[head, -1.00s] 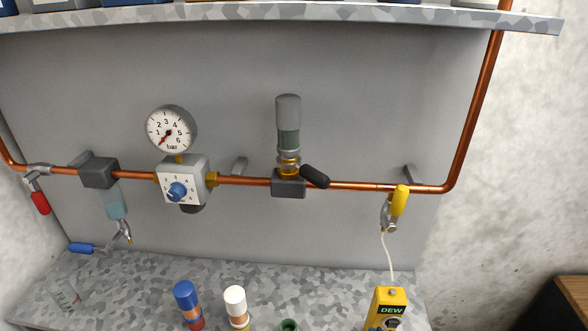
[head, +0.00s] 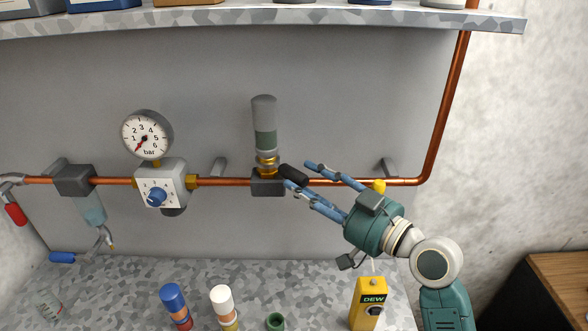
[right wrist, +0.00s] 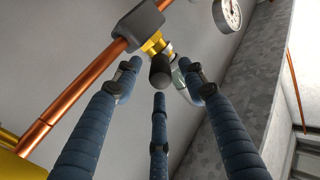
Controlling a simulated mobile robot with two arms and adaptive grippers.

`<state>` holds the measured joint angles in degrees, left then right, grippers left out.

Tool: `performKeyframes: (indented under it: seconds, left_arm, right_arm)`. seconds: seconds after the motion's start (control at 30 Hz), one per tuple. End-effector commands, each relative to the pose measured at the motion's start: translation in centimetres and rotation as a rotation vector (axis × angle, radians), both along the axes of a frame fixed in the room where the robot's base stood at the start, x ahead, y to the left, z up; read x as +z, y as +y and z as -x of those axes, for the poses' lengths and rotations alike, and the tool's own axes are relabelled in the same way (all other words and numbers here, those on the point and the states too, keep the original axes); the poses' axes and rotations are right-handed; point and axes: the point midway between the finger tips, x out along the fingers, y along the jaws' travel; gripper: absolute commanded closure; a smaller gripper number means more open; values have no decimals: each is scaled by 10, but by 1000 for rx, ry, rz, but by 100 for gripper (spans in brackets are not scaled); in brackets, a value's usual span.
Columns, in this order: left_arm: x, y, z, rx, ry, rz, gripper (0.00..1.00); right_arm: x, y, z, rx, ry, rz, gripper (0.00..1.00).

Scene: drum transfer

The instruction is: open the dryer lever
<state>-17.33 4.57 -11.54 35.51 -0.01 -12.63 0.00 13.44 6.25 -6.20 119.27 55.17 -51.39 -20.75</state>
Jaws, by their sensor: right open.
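The dryer is an upright grey cylinder with a dark green band (head: 264,138), set by a brass fitting on a dark block (head: 268,183) on the copper pipe. Its black lever (head: 292,173) points right and towards me from the fitting. My right gripper (head: 300,177) is open at the lever's end, its blue fingers reaching in from the right. In the right wrist view the lever's rounded black end (right wrist: 160,71) lies between the spread fingertips, with no clear grip on it. The dryer body is mostly out of that view. My left gripper is not in view.
A pressure gauge (head: 147,134) and a regulator with a blue knob (head: 160,187) sit left on the pipe. A yellow handle (head: 379,186) is partly hidden behind my right gripper. A yellow DEW meter (head: 368,303) and bottles (head: 174,305) stand on the bench below.

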Motion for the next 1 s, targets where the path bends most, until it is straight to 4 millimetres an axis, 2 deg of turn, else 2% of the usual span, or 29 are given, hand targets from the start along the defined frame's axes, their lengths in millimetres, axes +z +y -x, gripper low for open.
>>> performKeyframes:
  seconds: [0.03, 0.23, 0.6, 0.63, 0.83, 1.0]
  left_arm:
    - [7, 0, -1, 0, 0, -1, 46]
    - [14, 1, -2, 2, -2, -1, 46]
    - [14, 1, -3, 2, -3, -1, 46]
    - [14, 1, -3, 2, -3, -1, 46]
    - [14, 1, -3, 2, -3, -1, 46]
    - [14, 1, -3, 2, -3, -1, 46]
  right_arm:
    - [4, 8, -6, 3, 3, -4, 58]
    - [1, 24, -24, 1, 3, -2, 58]
    - [-1, 29, -28, 1, 1, 1, 58]
    - [-1, 29, -28, 1, 1, 1, 60]
    - [-1, 29, -28, 2, 2, 2, 100]
    - [-2, 29, -28, 2, 3, 3, 100]
